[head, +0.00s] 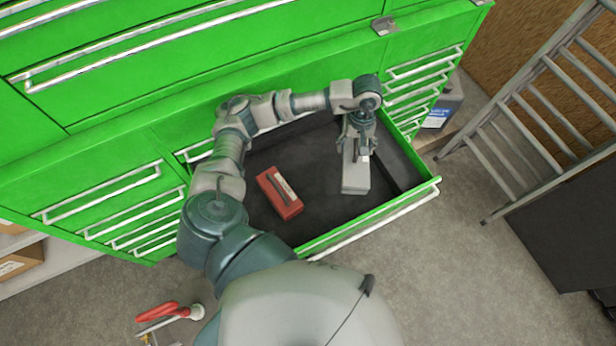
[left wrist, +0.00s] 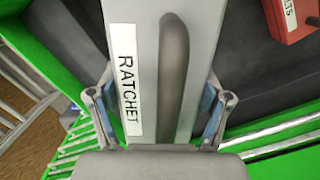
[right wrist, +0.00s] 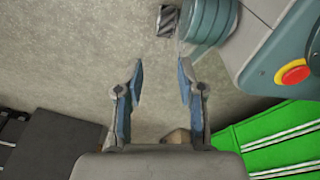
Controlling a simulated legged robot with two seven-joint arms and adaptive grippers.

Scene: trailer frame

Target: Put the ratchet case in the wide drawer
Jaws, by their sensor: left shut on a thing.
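The ratchet case (head: 355,177) is a grey box with a dark handle strip. Its white "RATCHET" label faces the left wrist view (left wrist: 128,80). My left gripper (head: 359,150) is shut on the case, with a finger on each side of it. The case is over the right part of the open wide drawer (head: 372,222), within its walls in the head view. I cannot tell whether it touches the drawer floor. My right gripper (right wrist: 160,80) is open and empty over concrete floor in the right wrist view; it is not visible in the head view.
A red case (head: 279,193) with a white label lies in the drawer, left of the ratchet case with a gap between. Green cabinet fronts (head: 130,110) with other closed drawers stand behind. A ladder (head: 540,110) leans at right. A red-handled tool (head: 160,313) is at lower left.

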